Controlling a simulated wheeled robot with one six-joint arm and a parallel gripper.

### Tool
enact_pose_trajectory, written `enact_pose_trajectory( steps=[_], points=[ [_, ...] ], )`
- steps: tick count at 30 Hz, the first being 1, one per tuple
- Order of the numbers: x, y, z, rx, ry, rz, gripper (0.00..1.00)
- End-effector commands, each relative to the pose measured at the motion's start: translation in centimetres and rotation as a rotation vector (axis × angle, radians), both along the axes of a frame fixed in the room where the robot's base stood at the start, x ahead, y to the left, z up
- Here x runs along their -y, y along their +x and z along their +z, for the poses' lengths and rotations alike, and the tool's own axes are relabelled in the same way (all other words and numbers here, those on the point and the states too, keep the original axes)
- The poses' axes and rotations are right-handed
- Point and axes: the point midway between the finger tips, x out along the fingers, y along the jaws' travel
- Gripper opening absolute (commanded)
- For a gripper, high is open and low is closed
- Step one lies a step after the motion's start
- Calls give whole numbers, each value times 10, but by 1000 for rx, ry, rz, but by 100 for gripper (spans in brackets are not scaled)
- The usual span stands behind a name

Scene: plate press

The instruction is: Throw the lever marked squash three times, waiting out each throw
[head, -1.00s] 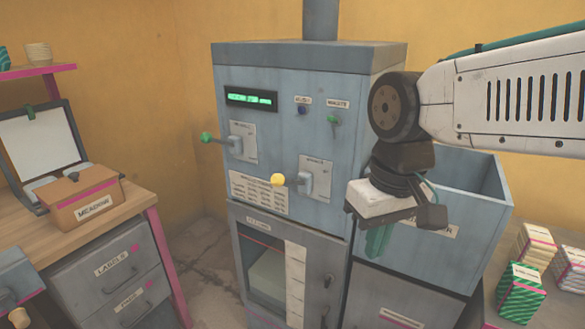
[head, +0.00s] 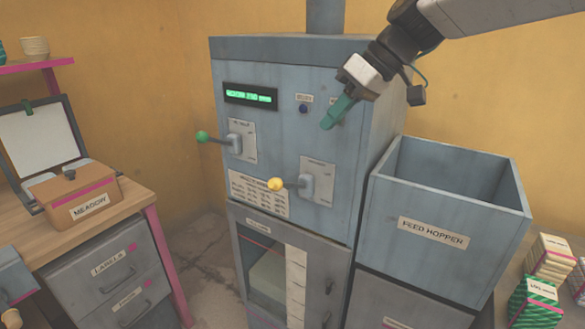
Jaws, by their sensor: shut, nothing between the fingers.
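The grey-blue press (head: 290,130) stands in the middle of the head view. It has two levers, one with a green knob (head: 202,137) at the upper left and one with a yellow knob (head: 276,184) lower and to the right. Both stick out to the left from their label plates; the plate lettering is too small to read. A lit green display (head: 250,96) is at the top left of the panel. My gripper (head: 328,125) is shut and empty, its green fingers in front of the panel's upper right, above the yellow lever and apart from it. It hides the small green switch.
A feed hopper (head: 437,232) with an open top stands at the right of the press. Striped packets (head: 535,300) sit at the far right. A wooden desk (head: 125,207) with a box marked MEADOW (head: 75,195) is at the left. Space before the panel's left is clear.

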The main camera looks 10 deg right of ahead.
Motion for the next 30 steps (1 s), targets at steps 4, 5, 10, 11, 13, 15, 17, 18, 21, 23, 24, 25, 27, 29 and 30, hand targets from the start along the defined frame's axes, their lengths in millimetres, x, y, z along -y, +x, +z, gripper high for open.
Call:
enact_pose_trajectory(
  steps=[4, 5, 10, 11, 13, 15, 17, 18, 21, 23, 24, 25, 27, 29, 30],
  points=[
    [1, 0, 0, -1, 0, -2, 0],
    [1, 0, -1, -1, 0, -2, 0],
    [-5, 2, -10, -3, -1, -3, 0],
    [-7, 2, -13, -3, -1, -3, 0],
    [-14, 3, -23, -5, -1, -2, 0],
    [-22, 6, -35, -5, -1, -3, 0],
    [-30, 7, -46, -6, -1, -2, 0],
    [-35, 9, -53, -5, -1, -3, 0],
    [-47, 12, -71, -6, -2, -2, 0],
    [-54, 13, -80, -6, -1, -3, 0],
    [-59, 15, -86, -5, -1, -4, 0],
    [-61, 15, -90, -6, -1, -5, 0],
    [-67, 17, -98, -4, -2, -5, 0],
    [-71, 18, -104, -4, -2, -5, 0],
    [-73, 19, -106, -2, -2, -6, 0]
  ],
)
